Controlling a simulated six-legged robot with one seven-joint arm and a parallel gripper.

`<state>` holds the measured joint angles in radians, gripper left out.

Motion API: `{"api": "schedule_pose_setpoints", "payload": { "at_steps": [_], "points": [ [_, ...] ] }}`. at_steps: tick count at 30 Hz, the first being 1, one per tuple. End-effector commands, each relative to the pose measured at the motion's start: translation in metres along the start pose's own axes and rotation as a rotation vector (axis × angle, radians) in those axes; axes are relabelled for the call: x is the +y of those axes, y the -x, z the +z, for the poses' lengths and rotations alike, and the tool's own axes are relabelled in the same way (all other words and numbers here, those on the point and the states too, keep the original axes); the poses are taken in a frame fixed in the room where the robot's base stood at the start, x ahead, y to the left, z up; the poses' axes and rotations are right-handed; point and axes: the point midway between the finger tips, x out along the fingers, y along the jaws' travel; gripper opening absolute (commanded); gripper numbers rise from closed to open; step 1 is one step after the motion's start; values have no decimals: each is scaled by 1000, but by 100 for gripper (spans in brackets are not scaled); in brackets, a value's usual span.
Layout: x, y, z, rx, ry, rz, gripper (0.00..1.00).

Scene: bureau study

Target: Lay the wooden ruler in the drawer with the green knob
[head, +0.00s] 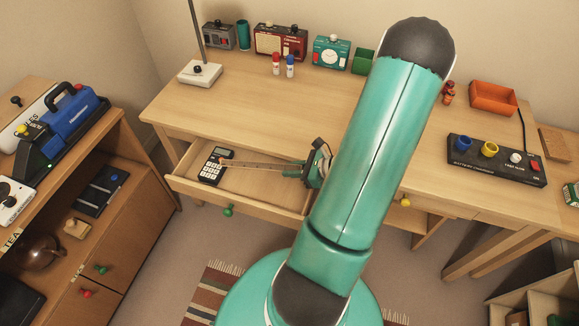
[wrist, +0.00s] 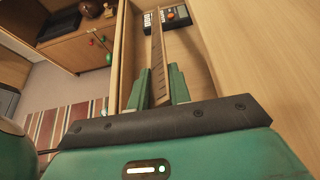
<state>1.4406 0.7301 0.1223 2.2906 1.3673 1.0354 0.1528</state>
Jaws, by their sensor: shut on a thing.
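The wooden ruler (head: 262,165) is a long thin strip held by one end in my gripper (head: 303,172). In the wrist view the ruler (wrist: 158,55) runs away from the gripper (wrist: 160,85), whose green fingers are shut on it. The drawer with the green knob (head: 228,210) is pulled open, and the ruler is over its inside, pointing to the far left end. I cannot tell whether the ruler touches the drawer floor. A black and white calculator (head: 214,166) lies in the drawer's left part, close to the ruler's free end.
A yellow knob (head: 405,202) marks another desk front to the right. A wooden cabinet (head: 140,190) stands left of the drawer. My arm hides part of the desk.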

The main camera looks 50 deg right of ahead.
Motion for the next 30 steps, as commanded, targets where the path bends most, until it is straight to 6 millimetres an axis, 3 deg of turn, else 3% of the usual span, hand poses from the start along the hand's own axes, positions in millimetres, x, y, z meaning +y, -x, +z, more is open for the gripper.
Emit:
{"api": "schedule_pose_setpoints", "payload": {
  "at_steps": [12,26,27,30],
  "points": [
    [0,-18,-38,1,-5,-1,0],
    [0,-26,-46,1,-3,-2,0],
    [0,-26,-46,1,-3,-2,22],
    [0,-26,-46,1,-3,-2,41]
  ]
}}
